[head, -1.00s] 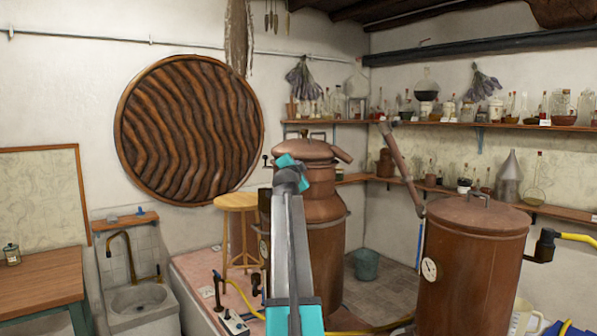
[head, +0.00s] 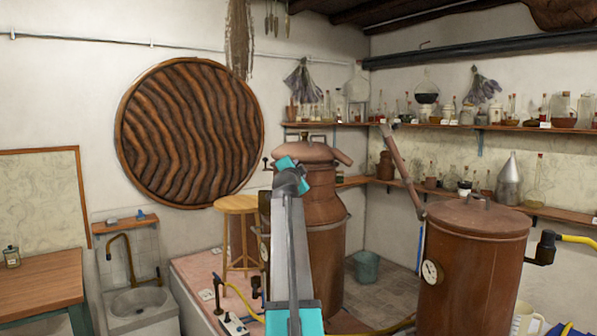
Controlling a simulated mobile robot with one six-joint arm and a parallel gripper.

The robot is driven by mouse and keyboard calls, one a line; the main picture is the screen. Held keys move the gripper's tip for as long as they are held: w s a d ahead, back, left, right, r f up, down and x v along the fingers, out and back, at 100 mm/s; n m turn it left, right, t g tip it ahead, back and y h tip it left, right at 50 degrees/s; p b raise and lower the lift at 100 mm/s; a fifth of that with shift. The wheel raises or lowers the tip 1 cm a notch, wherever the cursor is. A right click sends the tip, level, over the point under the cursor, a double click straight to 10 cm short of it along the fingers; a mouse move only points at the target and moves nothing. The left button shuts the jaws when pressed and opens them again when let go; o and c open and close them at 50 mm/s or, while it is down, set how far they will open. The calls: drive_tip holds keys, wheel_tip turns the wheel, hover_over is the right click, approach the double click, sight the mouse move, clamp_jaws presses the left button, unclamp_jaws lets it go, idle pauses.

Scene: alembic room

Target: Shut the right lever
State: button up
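Two small dark upright fittings stand on the pink platform by the left still. The left fitting (head: 217,290) has a yellow hose at it, and the right fitting (head: 256,286) stands close beside my arm. A black valve fitting (head: 542,248) with a yellow hose is on the right side of the right copper still (head: 470,262). I cannot tell which of these has the right lever, or whether it is open or shut. My grey and teal arm rises in front of the left still (head: 322,225). My gripper's fingers do not show.
A wooden stool (head: 237,205) stands on the pink platform (head: 195,268). A sink (head: 138,302) and a wooden table (head: 40,282) are at the left. A bucket (head: 367,267) stands on the open floor between the stills. Shelves of glassware line the back right wall.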

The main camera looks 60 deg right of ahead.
drive_tip(key=b+v, duration=0.4)
drive_tip(key=v, duration=0.9)
drive_tip(key=shift+s+a+b, duration=0.2)
drive_tip(key=shift+a+b, duration=0.05)
drive_tip(key=shift+b, duration=0.15)
